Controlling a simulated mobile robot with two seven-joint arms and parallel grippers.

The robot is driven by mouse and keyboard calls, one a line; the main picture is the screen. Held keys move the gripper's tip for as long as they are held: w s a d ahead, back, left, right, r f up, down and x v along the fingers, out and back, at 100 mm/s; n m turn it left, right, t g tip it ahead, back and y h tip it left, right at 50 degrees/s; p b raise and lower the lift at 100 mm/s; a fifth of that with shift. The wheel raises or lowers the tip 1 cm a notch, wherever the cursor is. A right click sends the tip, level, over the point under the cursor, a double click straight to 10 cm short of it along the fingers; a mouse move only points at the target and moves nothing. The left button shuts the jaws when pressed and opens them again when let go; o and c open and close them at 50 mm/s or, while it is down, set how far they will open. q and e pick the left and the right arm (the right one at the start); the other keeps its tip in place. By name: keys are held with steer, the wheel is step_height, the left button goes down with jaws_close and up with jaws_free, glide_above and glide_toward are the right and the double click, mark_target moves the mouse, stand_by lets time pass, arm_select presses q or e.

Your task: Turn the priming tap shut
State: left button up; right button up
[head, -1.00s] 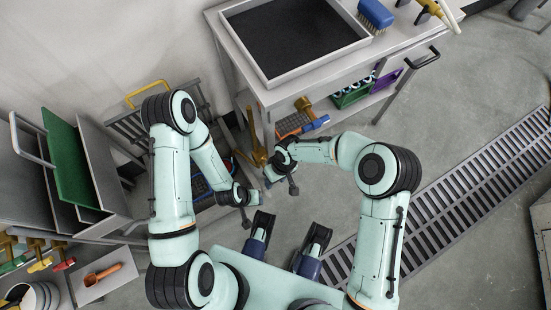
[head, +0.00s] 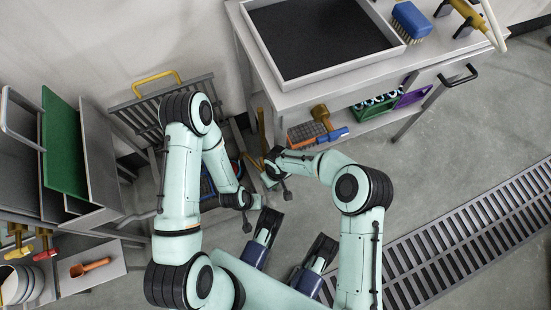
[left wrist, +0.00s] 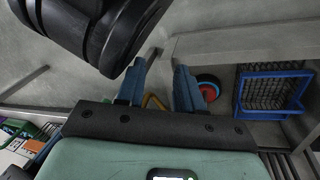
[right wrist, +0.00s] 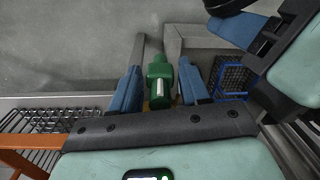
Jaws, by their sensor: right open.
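In the right wrist view a green fitting (right wrist: 160,78) with a pale stripe stands between the fingertips of my right gripper (right wrist: 162,92). A bit of yellow shows below it. It may be the priming tap, but I cannot tell for sure, nor whether the fingers touch it. My right gripper is open. In the head view a brass-brown upright piece (head: 268,158) shows beside my right wrist, which hides part of it. My left gripper (left wrist: 160,90) has its fingers apart with nothing between them. In the head view my wrists hide the fingertips.
A bench with a black-lined tray (head: 290,82) stands at the back. A rack with a green board (head: 64,145) is at left. Brass fittings with yellow (head: 19,252) and red (head: 47,255) handles sit at lower left. A blue wire basket (left wrist: 272,92) lies near the left gripper. Open floor and a drain grate (head: 450,245) are at right.

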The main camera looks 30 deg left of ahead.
arm_select(q)
steer(key=shift+s+f, duration=0.25)
steer(key=shift+s, duration=0.05)
arm_select(e)
steer(key=shift+f, duration=0.55)
jaws_close()
arm_select(q)
steer(key=shift+f, duration=0.1)
